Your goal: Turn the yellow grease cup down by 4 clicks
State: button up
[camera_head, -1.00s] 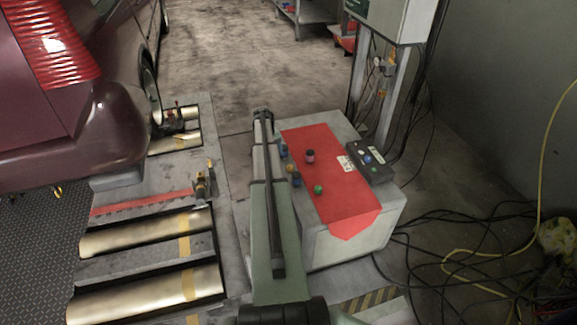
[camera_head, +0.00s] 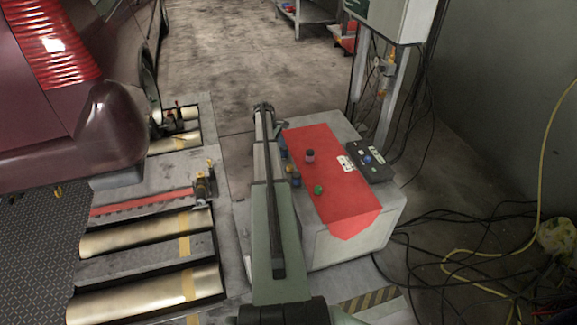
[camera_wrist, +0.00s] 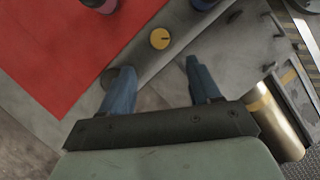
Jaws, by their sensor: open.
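The yellow grease cup (camera_wrist: 160,39) is a small round cap with a dark pointer mark on top, seen from above in the wrist view. It sits on the grey border beside a red cloth (camera_wrist: 50,50). My gripper (camera_wrist: 158,68) is open, with its two blue-grey fingers apart. The cup appears just beyond the fingertips, roughly centred across the gap, and nothing is between the fingers.
A blue cap (camera_wrist: 205,3) and a pink-sided dark cap (camera_wrist: 100,3) are near the top of the wrist view. In the head view, a green cap (camera_head: 318,189) and a black control box (camera_head: 369,163) are on the cabinet (camera_head: 385,222). Rollers (camera_head: 140,235) lie left.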

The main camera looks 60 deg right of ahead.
aim_at(289, 166)
jog(key=x, duration=1.1)
jog(key=shift+f, duration=0.3)
jog(key=c, duration=1)
jog(key=shift+m, duration=0.4)
